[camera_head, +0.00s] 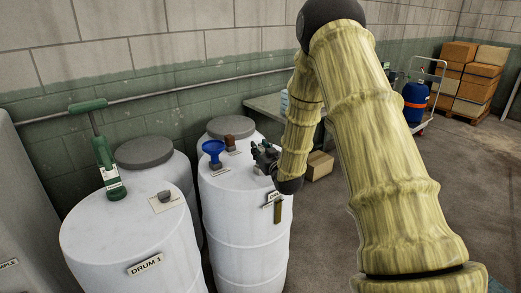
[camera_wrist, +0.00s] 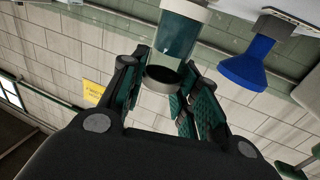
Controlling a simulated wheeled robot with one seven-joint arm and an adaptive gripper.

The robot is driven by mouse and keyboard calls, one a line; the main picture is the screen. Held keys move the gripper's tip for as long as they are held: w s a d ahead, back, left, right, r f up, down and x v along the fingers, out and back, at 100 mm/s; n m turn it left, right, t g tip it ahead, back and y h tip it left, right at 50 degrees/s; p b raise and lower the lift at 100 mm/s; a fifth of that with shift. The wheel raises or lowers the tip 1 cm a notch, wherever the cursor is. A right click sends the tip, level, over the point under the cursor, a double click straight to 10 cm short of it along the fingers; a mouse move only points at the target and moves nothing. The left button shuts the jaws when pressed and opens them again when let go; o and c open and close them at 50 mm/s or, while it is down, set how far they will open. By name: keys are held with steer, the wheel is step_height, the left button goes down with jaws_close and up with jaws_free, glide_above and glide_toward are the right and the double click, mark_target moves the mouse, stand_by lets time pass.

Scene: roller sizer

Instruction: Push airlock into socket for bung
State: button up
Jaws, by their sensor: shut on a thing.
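My gripper (camera_head: 265,158) is over the top of the second white drum (camera_head: 245,200), at its right side. In the wrist view my gripper (camera_wrist: 165,100) is shut on a teal, see-through cylinder with pale grey ends, which looks like the airlock (camera_wrist: 178,38). Its near end shows a dark opening between the fingers; its far end is cut off by the picture's top edge. In the head view it is too small and hidden by the gripper to make out. A small grey bung-like piece (camera_head: 165,197) sits on a plate on Drum 1 (camera_head: 120,235). I cannot pick out the socket.
A blue funnel (camera_head: 212,149) stands left of my gripper, and a brown block (camera_head: 230,141) is behind it. A green hand pump (camera_head: 106,165) stands on Drum 1. More drums and a bench (camera_head: 262,104) are behind.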

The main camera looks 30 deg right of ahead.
steer(key=shift+f, duration=0.45)
steer(key=o, duration=1.1)
steer(key=shift+c, duration=0.2)
steer(key=shift+r, duration=0.1)
steer(key=s+a, duration=0.2)
steer(key=s, duration=0.9)
steer(key=shift+s, duration=0.4)
